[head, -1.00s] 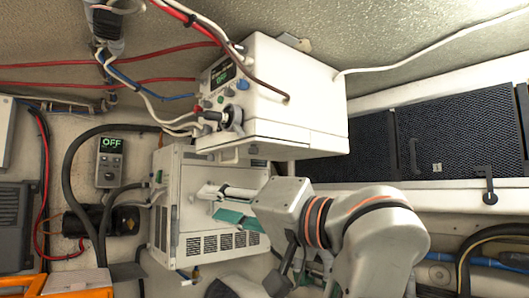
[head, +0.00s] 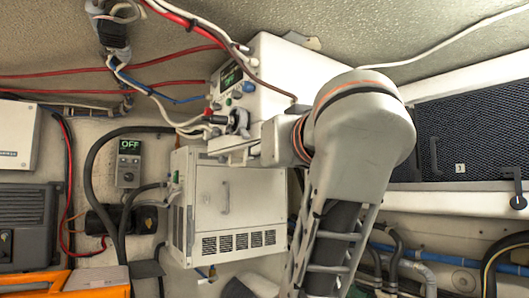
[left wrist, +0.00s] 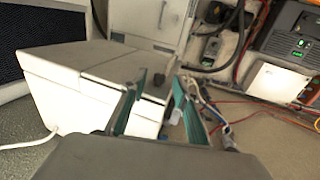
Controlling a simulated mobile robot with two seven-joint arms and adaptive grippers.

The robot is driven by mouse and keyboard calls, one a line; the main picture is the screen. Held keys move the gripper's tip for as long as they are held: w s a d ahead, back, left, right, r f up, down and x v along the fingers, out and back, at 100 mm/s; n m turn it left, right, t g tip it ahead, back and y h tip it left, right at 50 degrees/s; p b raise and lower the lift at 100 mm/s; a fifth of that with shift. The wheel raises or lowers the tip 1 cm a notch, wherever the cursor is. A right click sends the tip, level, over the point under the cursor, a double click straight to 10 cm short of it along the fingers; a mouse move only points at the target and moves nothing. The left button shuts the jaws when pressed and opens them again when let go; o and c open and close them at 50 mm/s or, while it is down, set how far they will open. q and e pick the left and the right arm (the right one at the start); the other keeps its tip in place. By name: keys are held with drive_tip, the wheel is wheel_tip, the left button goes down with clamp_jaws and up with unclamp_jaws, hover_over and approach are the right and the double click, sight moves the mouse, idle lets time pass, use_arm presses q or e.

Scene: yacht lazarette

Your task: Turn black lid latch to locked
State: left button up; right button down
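A black lever latch (head: 518,203) with a round base is on the white frame at the right edge of the head view, by the dark mesh panel. A dark round knob (head: 238,121) is on the front of the white box (head: 288,72). In the left wrist view a small black part (left wrist: 157,82) shows at the box's edge; I cannot tell whether it is that knob. My left gripper (left wrist: 160,77) is open, its teal fingers apart on either side of this part, with no clear contact. My right gripper is not in view.
A white vented cabinet (head: 225,200) stands under the box. Red cables (head: 170,83) and a white cable cross above. A meter reading OFF (head: 129,160) is on the wall. An orange case (head: 35,283) is at lower left. Blue pipes (head: 440,258) run at lower right.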

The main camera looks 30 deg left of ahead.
use_arm(q)
drive_tip(key=shift+w+a, duration=0.35)
drive_tip(key=shift+a, duration=0.1)
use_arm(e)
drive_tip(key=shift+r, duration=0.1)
use_arm(q)
clamp_jaws()
